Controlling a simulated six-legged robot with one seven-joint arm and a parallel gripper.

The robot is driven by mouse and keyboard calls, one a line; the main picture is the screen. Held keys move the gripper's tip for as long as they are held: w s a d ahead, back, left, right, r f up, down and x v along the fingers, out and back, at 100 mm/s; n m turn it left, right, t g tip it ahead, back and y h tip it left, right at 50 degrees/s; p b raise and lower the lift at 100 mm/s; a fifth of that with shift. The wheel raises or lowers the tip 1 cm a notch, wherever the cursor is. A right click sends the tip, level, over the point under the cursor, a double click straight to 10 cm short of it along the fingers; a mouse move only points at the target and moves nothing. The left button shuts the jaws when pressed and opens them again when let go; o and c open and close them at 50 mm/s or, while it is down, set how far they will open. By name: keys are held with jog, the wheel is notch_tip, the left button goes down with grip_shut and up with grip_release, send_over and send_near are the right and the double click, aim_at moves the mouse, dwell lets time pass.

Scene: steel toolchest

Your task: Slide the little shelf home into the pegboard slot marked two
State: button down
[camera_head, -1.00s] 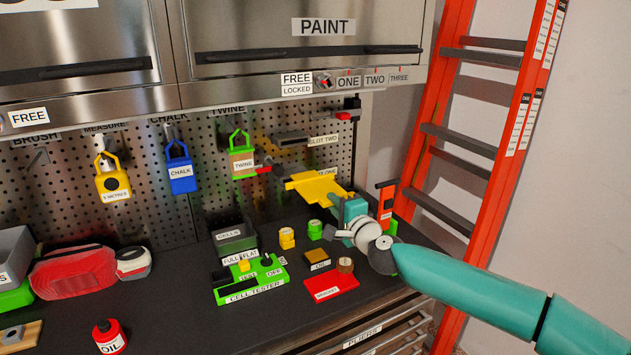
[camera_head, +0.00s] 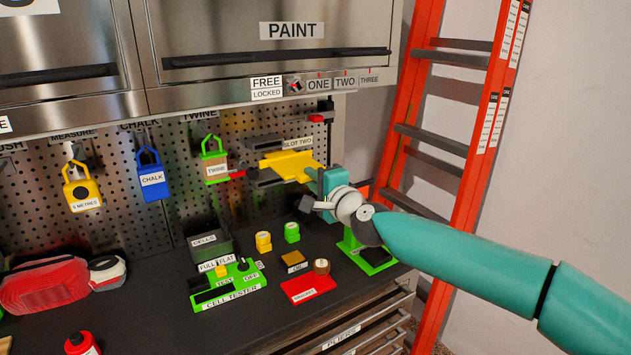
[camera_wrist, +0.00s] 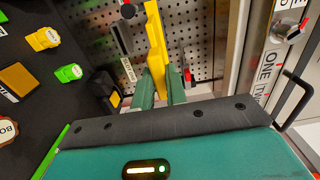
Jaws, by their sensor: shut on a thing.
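The little yellow shelf (camera_head: 288,166) is held up in front of the pegboard (camera_head: 110,185), just below the SLOT TWO label (camera_head: 298,143). One dark bracket (camera_head: 267,142) shows above it and another dark bracket (camera_head: 264,178) below it. Whether the shelf touches either bracket I cannot tell. My gripper (camera_head: 318,181) is shut on the shelf's right end. In the wrist view the green fingers of my gripper (camera_wrist: 161,88) close on the yellow shelf (camera_wrist: 156,48), which reaches toward the pegboard. A dark bracket (camera_wrist: 121,32) and a slot label (camera_wrist: 129,69) stand beside it.
Padlock-shaped holders hang left: yellow (camera_head: 82,187), blue (camera_head: 151,176) and green twine (camera_head: 214,163). The counter below holds a green cell tester (camera_head: 228,286), a red tray (camera_head: 309,289) and small cells. The steel cabinet (camera_head: 280,45) overhangs above; an orange ladder (camera_head: 408,115) stands right.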

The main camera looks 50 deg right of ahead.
aim_at(302, 169)
jog(key=shift+x, duration=5.55)
jog(key=c, duration=1.3)
grip_release()
jog(key=shift+c, duration=0.2)
jog(key=v, duration=1.3)
jog(key=shift+s, duration=0.35)
jog(key=shift+a, duration=0.1)
